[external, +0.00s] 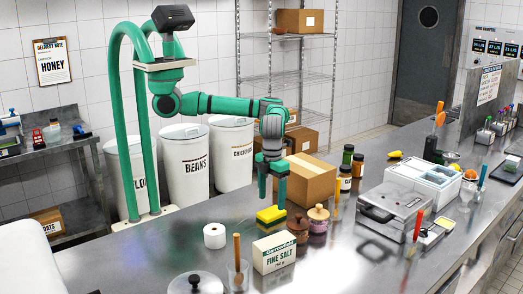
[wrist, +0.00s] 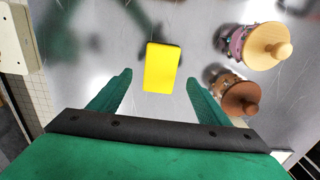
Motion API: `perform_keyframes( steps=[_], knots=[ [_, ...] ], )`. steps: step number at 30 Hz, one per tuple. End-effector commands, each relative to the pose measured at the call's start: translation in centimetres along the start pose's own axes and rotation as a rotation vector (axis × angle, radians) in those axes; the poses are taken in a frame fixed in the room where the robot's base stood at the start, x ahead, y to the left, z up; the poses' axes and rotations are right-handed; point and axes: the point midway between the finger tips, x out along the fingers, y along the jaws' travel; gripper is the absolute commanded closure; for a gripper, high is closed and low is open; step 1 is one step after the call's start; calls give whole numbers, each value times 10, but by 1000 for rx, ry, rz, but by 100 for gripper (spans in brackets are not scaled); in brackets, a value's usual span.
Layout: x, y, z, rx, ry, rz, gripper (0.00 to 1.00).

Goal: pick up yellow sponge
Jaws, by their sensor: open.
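The yellow sponge (external: 271,214) lies on the steel counter (external: 190,262), just below my gripper in the external view. In the wrist view the sponge (wrist: 164,68) is a plain yellow block ahead of and between my two green fingers. My gripper (external: 272,196) points down over the counter, close above the sponge. In the wrist view my gripper (wrist: 160,84) is open, with nothing between its fingers. The sponge's lower part is clear of the fingers.
Two lidded jars stand right of the sponge, one brown (wrist: 240,98) and one purple with a pale lid (wrist: 262,46). A cardboard box (external: 305,182) stands behind. A salt box (external: 273,253) and a white roll (external: 215,236) stand in front. Bare counter lies left of the sponge.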

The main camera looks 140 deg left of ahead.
Motion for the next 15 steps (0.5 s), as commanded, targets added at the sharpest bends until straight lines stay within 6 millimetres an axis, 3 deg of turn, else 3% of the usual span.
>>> perform_keyframes(
  steps=[15],
  knots=[
    [52, 0, 1, 0, 0, -1, 30]
  ],
)
